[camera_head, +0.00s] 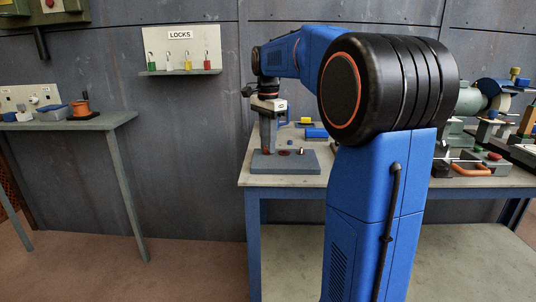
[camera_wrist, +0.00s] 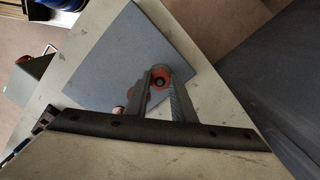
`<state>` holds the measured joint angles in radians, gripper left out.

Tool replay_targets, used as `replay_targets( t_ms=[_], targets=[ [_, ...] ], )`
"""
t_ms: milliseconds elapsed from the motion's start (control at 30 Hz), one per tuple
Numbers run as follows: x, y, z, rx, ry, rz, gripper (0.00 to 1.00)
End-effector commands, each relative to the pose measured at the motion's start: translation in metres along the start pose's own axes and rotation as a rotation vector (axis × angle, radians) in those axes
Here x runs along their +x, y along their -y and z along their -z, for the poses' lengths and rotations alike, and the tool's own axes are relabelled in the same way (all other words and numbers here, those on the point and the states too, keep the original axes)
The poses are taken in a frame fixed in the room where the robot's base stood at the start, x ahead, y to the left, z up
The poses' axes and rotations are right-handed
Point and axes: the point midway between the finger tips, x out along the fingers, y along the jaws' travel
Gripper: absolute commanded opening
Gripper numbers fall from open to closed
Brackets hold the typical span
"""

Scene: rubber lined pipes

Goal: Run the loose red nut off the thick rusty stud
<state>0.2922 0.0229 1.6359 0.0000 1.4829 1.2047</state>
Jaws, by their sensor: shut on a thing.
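A blue-grey plate (camera_head: 262,167) lies on the workbench; it also shows in the wrist view (camera_wrist: 118,52). My gripper (camera_head: 267,147) points down over the plate's left part. In the wrist view my gripper (camera_wrist: 160,82) is shut on a red nut (camera_wrist: 160,72), one finger on either side. The nut's dark round centre shows between the fingertips; I cannot tell how far it sits along the rusty stud. A second red piece (camera_wrist: 134,102) is partly hidden behind one finger; it shows as a low red spot (camera_head: 285,153) in the head view. Beside it stands a small coppery stud (camera_wrist: 118,110).
The workbench (camera_head: 270,181) holds a blue box (camera_head: 316,133) and a yellow piece (camera_head: 306,121) behind the plate. A grinder-like machine (camera_head: 470,99) and an orange-handled tool (camera_head: 470,170) are at right. A side table (camera_head: 110,121) and a lock board (camera_head: 181,48) are at left.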

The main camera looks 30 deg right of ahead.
Motion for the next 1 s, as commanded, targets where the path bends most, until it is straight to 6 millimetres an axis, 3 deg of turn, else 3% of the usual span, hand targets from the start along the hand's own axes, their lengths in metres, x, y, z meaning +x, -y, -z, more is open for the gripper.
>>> replay_targets(
  t_ms=[800,1000],
  targets=[
    [-0.0009,-0.0004,0.0002,-0.806,0.0,0.0,0.0],
    [-0.001,-0.0004,0.0002,-0.903,0.0,0.0,0.0]
  ],
)
